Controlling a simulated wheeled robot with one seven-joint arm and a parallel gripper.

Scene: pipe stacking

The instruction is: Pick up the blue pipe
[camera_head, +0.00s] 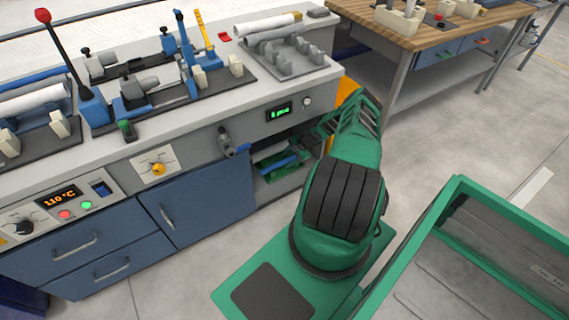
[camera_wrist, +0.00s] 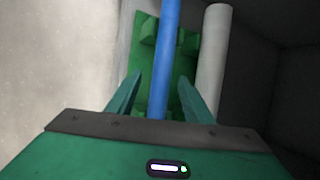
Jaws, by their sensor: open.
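The blue pipe (camera_wrist: 168,45) runs down the wrist view between the two fingers of my gripper (camera_wrist: 160,82). The fingers are open, one on each side of the pipe, and a gap shows on both sides. A green holder (camera_wrist: 147,55) lies beneath the pipe. In the head view, part of the blue pipe (camera_head: 281,163) shows in the open compartment under the bench, above green parts. My arm reaches towards that compartment. My fingertips are hard to make out in the head view.
A white pipe (camera_wrist: 212,65) lies beside the blue one, close to my right finger. A dark wall (camera_wrist: 262,60) stands to the right. The workbench top (camera_head: 200,120) holds fixtures and other pipes. A green-framed bin (camera_head: 450,215) stands at the right, and a wooden table (camera_head: 430,35) stands behind.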

